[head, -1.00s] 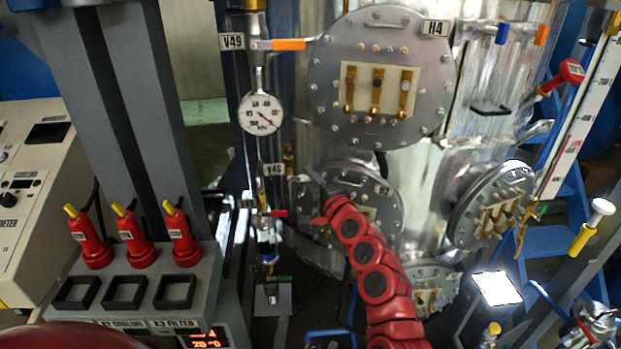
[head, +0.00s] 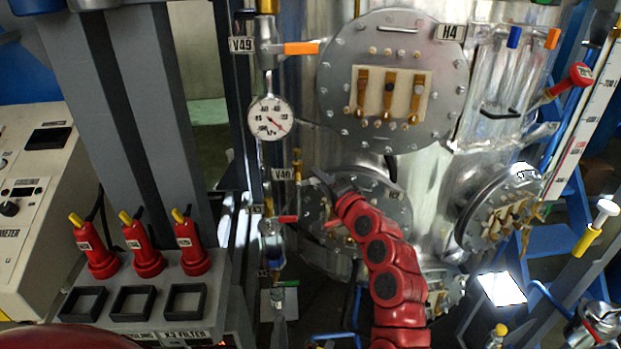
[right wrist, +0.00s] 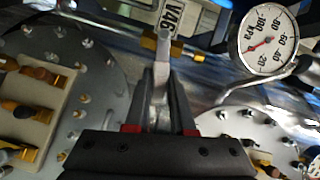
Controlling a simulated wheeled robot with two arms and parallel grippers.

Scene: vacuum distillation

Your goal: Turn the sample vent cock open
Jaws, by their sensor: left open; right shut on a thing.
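The V46 tag (head: 284,174) hangs by a brass fitting (head: 297,160) on the thin piping left of the steel vessel. My right gripper (head: 320,178) is beside that tag at the end of my red arm. In the right wrist view its two fingers (right wrist: 164,100) are shut on a pale grey lever (right wrist: 162,50), which stands in front of a brass fitting (right wrist: 188,51) beside the V46 tag (right wrist: 178,18). No lettering names the sample vent cock.
A round gauge (head: 269,118) hangs above the V46 tag and shows in the wrist view (right wrist: 264,42). A red handle (head: 288,219) is just below the tag. Bolted flanges (head: 392,80) crowd the vessel. Red bottles (head: 144,257) stand on a grey rack at left.

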